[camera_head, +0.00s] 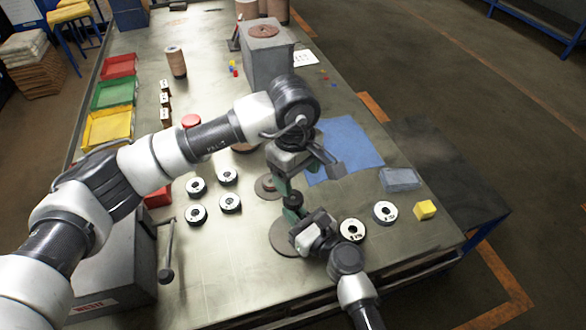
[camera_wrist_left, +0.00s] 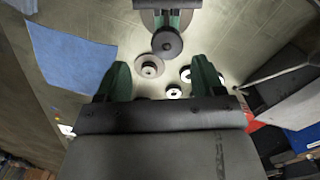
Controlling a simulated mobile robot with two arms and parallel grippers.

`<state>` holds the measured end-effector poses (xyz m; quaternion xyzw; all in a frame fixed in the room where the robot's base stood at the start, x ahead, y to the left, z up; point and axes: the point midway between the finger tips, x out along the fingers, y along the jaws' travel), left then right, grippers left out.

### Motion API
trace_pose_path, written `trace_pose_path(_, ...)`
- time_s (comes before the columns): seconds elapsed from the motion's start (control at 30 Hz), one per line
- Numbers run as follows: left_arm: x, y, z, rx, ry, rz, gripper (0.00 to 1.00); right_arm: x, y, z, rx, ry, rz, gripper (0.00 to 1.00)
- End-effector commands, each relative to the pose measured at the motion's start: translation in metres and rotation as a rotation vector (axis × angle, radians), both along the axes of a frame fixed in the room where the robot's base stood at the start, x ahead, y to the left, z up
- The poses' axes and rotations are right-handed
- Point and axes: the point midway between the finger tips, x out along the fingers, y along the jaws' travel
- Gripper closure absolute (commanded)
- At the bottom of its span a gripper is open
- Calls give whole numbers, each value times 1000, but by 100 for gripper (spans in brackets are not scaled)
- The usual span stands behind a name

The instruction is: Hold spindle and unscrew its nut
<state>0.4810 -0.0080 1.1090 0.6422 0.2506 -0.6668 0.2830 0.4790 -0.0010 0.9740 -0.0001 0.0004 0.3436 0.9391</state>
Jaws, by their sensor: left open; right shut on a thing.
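My right gripper (camera_head: 294,212) is shut on a dark round-topped part, which looks like the spindle (camera_head: 293,199). In the left wrist view this spindle (camera_wrist_left: 167,43) shows a dark round end between the green fingers of the right gripper (camera_wrist_left: 167,22). I cannot make out the nut as a separate part. My left gripper (camera_head: 281,182) is open and empty, above and just behind the spindle in the head view. Its green fingertips stand wide apart in the left wrist view (camera_wrist_left: 160,78). A brown disc (camera_head: 284,240) lies beneath the right gripper, partly hidden.
Another brown disc (camera_head: 264,189) lies left of my left gripper. Several black-and-white rings (camera_head: 197,214) stand further left, and two more (camera_head: 385,212) at right. A grey box (camera_head: 266,62) stands behind.

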Motion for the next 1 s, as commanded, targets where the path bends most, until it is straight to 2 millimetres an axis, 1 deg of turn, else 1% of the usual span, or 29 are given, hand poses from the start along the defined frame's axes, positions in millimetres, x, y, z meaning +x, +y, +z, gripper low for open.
trace_pose_path(0.03,0,1,1,4,-8,-99,32,0,0,-1,-1,1,0,100)
trace_pose_path(0.3,0,5,5,23,-36,-683,32,0,0,-1,-1,1,0,100)
trace_pose_path(0.4,0,6,7,30,-43,-877,32,0,0,-1,-1,1,0,100)
trace_pose_path(0.5,-1,7,8,34,-45,-1034,32,0,0,-1,-1,1,0,100)
trace_pose_path(0.6,-1,8,9,36,-47,-1146,32,0,0,-1,-1,1,0,100)
trace_pose_path(0.77,-1,8,7,38,-47,-1236,32,0,0,-1,-1,1,0,100)
trace_pose_path(0.87,-1,8,-2,38,-45,-1247,32,0,0,-1,-1,1,0,100)
trace_pose_path(1.0,-2,8,-23,37,-43,-1247,32,0,0,-1,-1,1,0,100)
